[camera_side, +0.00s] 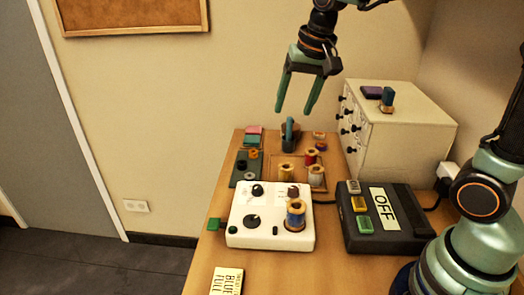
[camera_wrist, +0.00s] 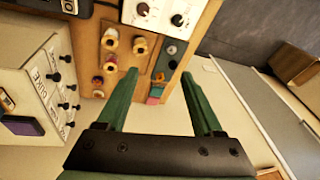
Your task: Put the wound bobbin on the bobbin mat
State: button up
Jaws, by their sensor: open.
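My gripper (camera_side: 294,113) is open and empty, high above the back of the table; its two green fingers show in the wrist view (camera_wrist: 160,73). The white winder box (camera_side: 247,231) stands at the table's front middle. I cannot tell for sure which is the wound bobbin.
A wooden tray (camera_wrist: 123,69) holds several thread spools. A black box marked OFF (camera_side: 409,240) stands right of the winder, and a cream drawer cabinet (camera_side: 424,121) stands at back right. Pink and green blocks (camera_side: 253,134) lie behind the mat. A printed card (camera_side: 227,281) lies in front.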

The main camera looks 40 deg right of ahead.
jog(key=s+f+n+t, duration=0.2)
jog(key=s+n, duration=0.4)
jog(key=s, duration=0.5)
jog(key=shift+s+d+n, duration=0.15)
jog(key=shift+d+n, duration=0.15)
jog(key=shift+d, duration=0.05)
